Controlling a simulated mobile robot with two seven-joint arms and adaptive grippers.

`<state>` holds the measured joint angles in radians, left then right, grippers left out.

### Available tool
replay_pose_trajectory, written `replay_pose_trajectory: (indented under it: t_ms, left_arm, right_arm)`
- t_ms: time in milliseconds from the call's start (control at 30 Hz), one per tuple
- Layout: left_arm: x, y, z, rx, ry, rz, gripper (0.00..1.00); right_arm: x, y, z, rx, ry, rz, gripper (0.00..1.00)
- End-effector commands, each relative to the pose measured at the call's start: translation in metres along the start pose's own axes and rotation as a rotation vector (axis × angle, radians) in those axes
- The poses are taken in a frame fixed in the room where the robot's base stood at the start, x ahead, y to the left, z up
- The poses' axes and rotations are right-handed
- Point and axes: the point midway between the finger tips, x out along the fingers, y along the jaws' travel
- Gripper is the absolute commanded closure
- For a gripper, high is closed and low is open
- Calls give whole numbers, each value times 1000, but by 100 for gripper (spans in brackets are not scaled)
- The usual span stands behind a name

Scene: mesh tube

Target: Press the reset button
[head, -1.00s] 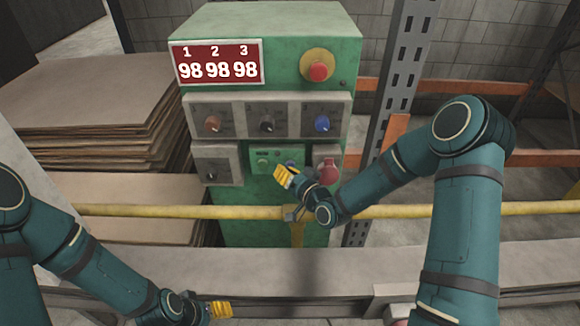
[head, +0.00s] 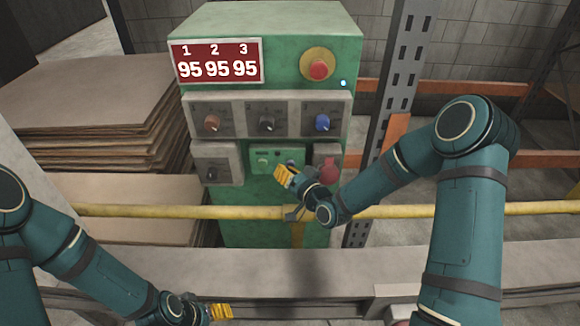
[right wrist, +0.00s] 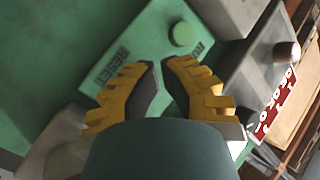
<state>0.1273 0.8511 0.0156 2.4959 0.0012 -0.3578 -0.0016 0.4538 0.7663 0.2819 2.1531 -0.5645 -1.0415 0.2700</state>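The green control panel (head: 278,153) on the machine's front carries a pale green button (head: 262,164) on its left and a dark blue button (head: 291,163) on its right. In the right wrist view the RESET label (right wrist: 112,66) shows beside my fingers, and a green button (right wrist: 181,34) shows beyond them. The button by the RESET label is hidden behind the fingers there. My right gripper (head: 283,175) is just below the blue button; contact cannot be told. Its fingertips (right wrist: 161,62) are nearly together, with nothing between them. My left gripper (head: 222,312) is low at front, away from the machine.
A red display (head: 217,63) reads 95 95 95. A red mushroom button (head: 319,69) sits at upper right, with a small lit lamp (head: 343,83) below it. Knobs (head: 267,122) line the middle. A yellow rail (head: 150,211) crosses in front, and a rack post (head: 398,75) stands right.

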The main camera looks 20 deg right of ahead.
Motion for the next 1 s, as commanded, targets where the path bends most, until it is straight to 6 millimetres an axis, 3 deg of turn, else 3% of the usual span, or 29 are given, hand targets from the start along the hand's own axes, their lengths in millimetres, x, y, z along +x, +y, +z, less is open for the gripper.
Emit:
replay_pose_trajectory:
  t_ms: [267, 1000]
  left_arm:
    - [0, 0, 0, 0, 0, 0, 34]
    - [0, 0, 0, 0, 0, 0, 34]
  right_arm:
    - [-3, -2, 2, 1, -1, 0, 100]
    - [-48, -26, 26, 1, -2, 1, 100]
